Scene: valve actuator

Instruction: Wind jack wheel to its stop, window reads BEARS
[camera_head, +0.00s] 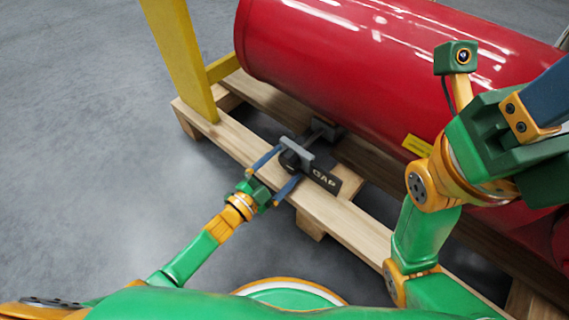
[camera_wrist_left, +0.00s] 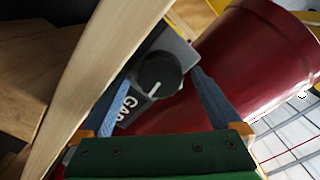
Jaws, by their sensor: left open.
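The jack (camera_head: 318,160) is a small dark-and-grey unit on the pallet's near side, beside the red cylinder. Its black round wheel (camera_wrist_left: 160,72) carries a pale mark and shows in the left wrist view. The window plate (camera_head: 325,180) reads GAP in white letters, and it also shows in the left wrist view (camera_wrist_left: 126,108), partly behind a finger. My left gripper (camera_head: 276,172) is open, its blue fingers pointing at the jack, with the wheel between and just beyond them. Contact cannot be told. My right gripper (camera_head: 548,98) is at the right edge, partly cut off.
The wooden pallet (camera_head: 375,232) carries the large red cylinder (camera_head: 350,75). A yellow post (camera_head: 186,60) stands at the pallet's far-left corner. A yellow label (camera_head: 416,145) is on the cylinder. The grey floor (camera_head: 80,120) at left is clear.

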